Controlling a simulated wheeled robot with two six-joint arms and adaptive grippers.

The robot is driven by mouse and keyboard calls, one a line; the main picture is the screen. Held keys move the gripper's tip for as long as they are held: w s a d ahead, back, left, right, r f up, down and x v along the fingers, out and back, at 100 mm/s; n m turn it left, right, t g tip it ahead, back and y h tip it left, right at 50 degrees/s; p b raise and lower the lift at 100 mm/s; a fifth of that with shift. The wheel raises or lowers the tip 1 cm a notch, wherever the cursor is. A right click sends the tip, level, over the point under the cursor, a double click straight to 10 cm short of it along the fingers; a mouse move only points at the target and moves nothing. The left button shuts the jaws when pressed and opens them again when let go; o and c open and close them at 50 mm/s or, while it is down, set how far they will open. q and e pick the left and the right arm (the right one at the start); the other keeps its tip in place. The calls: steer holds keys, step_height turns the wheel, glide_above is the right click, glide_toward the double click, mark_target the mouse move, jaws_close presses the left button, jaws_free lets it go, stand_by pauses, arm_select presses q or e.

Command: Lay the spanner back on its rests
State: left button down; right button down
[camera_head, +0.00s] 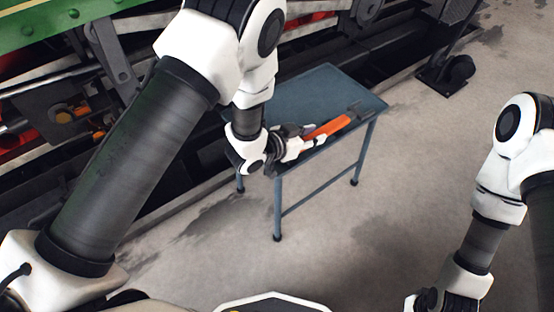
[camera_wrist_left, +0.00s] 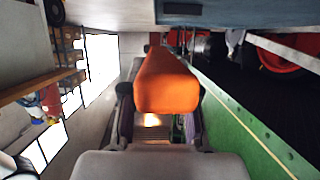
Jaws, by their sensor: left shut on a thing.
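The spanner (camera_head: 329,128) has an orange handle and a dark head, which points to the right over the blue-grey table (camera_head: 300,92). My left gripper (camera_head: 312,142) is shut on the handle near the table's front edge. In the left wrist view the orange handle of the spanner (camera_wrist_left: 167,82) stands between the two fingers and hides what lies behind it. I cannot tell whether the spanner touches the table top. I cannot make out the rests. My right gripper (camera_head: 432,299) is at the bottom edge, mostly cut off.
The table has thin legs on a pale floor (camera_head: 330,240). The green and black tram running gear (camera_head: 110,50) stands close behind and left. A dark metal stand (camera_head: 455,75) is at the back right. Open floor lies in front and right of the table.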

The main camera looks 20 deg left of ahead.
arm_select(q)
steer(key=s+a, duration=0.2)
steer(key=a, duration=0.1)
steer(key=s+a+b, duration=0.1)
steer(key=s+a, duration=0.1)
steer(key=a, duration=0.1)
steer(key=s+a+f+b, duration=0.1)
steer(key=a, duration=0.2)
steer(key=shift+s+a+f, duration=0.1)
steer(key=shift+s, duration=0.3)
step_height(320, 180, down, 4)
steer(key=shift+s+r+b, duration=0.1)
steer(key=shift+r+b, duration=0.1)
steer(key=shift+b, duration=0.85)
steer(key=shift+r, duration=0.1)
steer(key=c, duration=1.3)
jaws_free()
steer(key=shift+f, duration=0.2)
steer(key=o, duration=0.4)
steer(key=shift+o, duration=0.2)
steer(key=shift+r, duration=0.1)
